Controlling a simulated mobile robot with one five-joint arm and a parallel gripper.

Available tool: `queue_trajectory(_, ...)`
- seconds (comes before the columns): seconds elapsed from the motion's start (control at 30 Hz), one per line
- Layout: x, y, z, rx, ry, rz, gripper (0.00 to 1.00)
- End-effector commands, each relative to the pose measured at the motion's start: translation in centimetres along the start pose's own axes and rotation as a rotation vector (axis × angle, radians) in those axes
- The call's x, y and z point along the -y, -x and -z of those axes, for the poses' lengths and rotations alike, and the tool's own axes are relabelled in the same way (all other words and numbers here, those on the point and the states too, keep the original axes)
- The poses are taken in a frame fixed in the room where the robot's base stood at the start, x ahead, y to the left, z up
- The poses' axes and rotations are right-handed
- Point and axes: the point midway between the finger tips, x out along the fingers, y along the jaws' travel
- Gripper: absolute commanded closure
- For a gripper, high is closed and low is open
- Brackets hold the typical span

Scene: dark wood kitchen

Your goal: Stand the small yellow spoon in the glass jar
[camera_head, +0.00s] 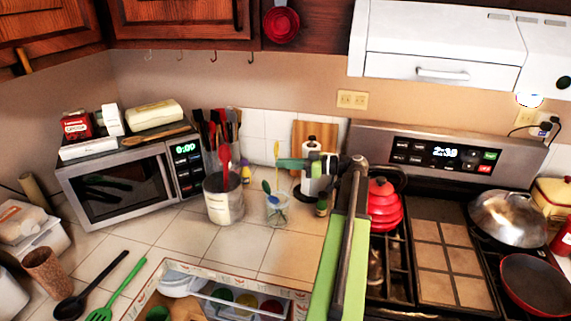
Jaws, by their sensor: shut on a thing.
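The small yellow spoon (276,149) is roughly upright at the tip of my gripper (281,163), bowl end up. My gripper reaches in from the right and is shut on the spoon. The glass jar (278,217) stands on the tiled counter below it, with a green and a blue utensil in it. The spoon's lower end shows near the jar's utensils; whether it is inside the rim I cannot tell. The jaws are too small in view to show in detail.
A large canister of utensils (222,205) stands just left of the jar. A paper towel holder (312,178) and a small dark bottle (321,205) stand to the right. The stove with a red kettle (384,212) is farther right. Counter tiles in front of the jar are clear.

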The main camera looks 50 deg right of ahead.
Motion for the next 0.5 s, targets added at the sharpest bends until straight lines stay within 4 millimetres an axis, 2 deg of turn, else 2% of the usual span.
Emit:
queue_trajectory(0.03,-0.1,-0.1,-1.0,0.0,0.0,0.0,1.0)
queue_trajectory(0.5,-0.3,-0.4,-5.3,0.0,0.0,-0.001,1.0)
